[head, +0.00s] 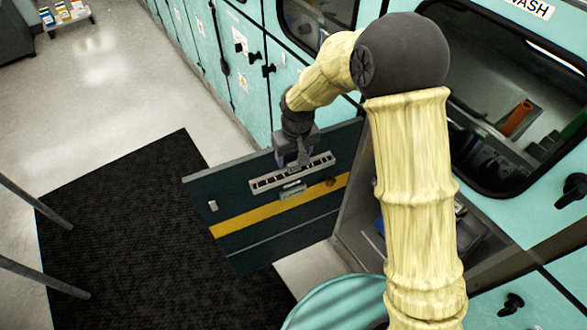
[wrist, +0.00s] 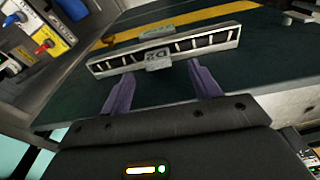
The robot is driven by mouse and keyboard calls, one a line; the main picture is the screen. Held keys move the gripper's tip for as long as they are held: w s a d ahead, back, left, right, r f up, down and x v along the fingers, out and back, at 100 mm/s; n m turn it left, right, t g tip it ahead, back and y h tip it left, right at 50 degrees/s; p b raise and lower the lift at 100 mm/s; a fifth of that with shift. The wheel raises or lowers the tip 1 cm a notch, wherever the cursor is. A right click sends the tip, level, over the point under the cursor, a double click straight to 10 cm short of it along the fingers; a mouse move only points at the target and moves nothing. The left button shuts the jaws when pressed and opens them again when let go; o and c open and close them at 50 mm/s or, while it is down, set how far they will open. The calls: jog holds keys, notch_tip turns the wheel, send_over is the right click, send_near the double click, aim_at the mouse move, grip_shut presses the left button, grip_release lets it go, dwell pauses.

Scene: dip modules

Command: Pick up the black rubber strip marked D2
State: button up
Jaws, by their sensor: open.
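The strip marked D2 (wrist: 200,42) is a long row of black segments in a pale grey frame, with a grey tab (wrist: 158,60) reading D2 at its middle. It lies along a dark green panel (wrist: 270,52) with a yellow stripe. In the head view the strip (head: 262,182) is on the upper part of that panel (head: 225,208). My gripper (wrist: 160,75) is open, its two purple fingers reaching toward the strip on either side of the tab. In the head view my gripper (head: 294,158) is over the strip's middle. Whether the fingers touch it, I cannot tell.
The panel stands out from an open cabinet (head: 355,215) on the right. Teal cabinets (head: 230,60) with dark handles line the wall behind. A black mat (head: 120,220) covers the floor at left. A small label plate (head: 292,191) sits just below the strip.

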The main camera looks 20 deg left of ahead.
aim_at(294, 163)
dwell(0.3)
jog(key=shift+w+a+f+p, duration=0.1)
jog(key=shift+w+f+p, duration=0.15)
jog(key=shift+f+p, duration=0.7)
jog(key=shift+w+a+f+p, duration=0.1)
jog(key=shift+w+f+p, duration=0.15)
jog(key=shift+f, duration=1.4)
jog(key=c, duration=1.1)
